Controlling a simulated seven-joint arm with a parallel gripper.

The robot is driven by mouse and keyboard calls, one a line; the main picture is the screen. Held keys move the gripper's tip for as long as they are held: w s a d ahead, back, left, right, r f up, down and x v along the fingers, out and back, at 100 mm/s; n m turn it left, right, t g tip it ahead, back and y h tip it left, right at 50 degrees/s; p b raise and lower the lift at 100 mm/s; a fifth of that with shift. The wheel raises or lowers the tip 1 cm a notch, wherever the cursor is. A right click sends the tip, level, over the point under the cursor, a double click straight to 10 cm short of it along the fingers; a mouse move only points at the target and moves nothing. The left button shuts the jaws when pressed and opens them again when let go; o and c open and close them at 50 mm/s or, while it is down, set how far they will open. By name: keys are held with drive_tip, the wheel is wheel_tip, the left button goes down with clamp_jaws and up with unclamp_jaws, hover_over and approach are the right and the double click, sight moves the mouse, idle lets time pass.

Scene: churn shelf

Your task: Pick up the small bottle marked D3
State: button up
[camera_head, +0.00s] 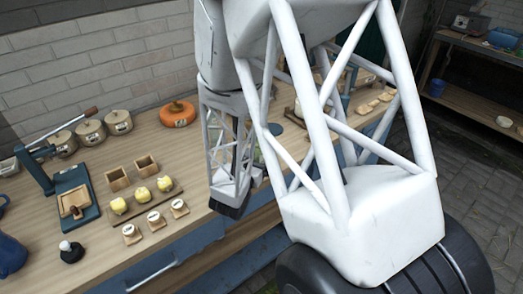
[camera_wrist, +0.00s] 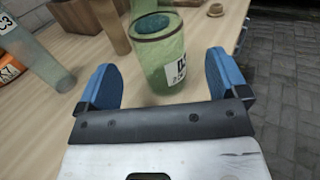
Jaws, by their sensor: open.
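In the wrist view, a green see-through glass bottle (camera_wrist: 158,60) stands upright on the wooden table, with a dark rim. Its white label is turned to the right and partly in view; it seems to read D3. My gripper (camera_wrist: 160,74) is open, its two blue fingers spread wide. The bottle stands between and just beyond the fingers, with a gap on each side; I see no contact. In the head view my own arm covers the gripper and most of the bottle's area.
A clear bottle marked C3 (camera_wrist: 40,58) and an orange labelled item (camera_wrist: 10,62) stand at the left. Brownish tall containers (camera_wrist: 112,25) stand behind. The table edge (camera_wrist: 240,38) is close on the right.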

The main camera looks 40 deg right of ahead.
sight(258, 147)
drive_tip(key=shift+d, duration=0.15)
drive_tip(key=shift+x, duration=2.6)
drive_tip(key=shift+w, duration=0.15)
drive_tip(key=c, duration=1.1)
drive_tip(key=shift+r, duration=0.2)
drive_tip(key=shift+r, duration=1.15)
drive_tip(key=s+a+r, duration=0.1)
drive_tip(key=s+a, duration=0.1)
drive_tip(key=s, duration=0.2)
drive_tip(key=s+a, duration=0.3)
drive_tip(key=s, duration=0.2)
drive_tip(key=s+a+r, duration=0.1)
drive_tip(key=s+a, duration=0.1)
drive_tip(key=s, duration=0.3)
drive_tip(key=shift+s+a+r, duration=0.1)
drive_tip(key=shift+a+r, duration=0.15)
drive_tip(key=shift+r, duration=0.05)
drive_tip(key=shift+f, duration=0.15)
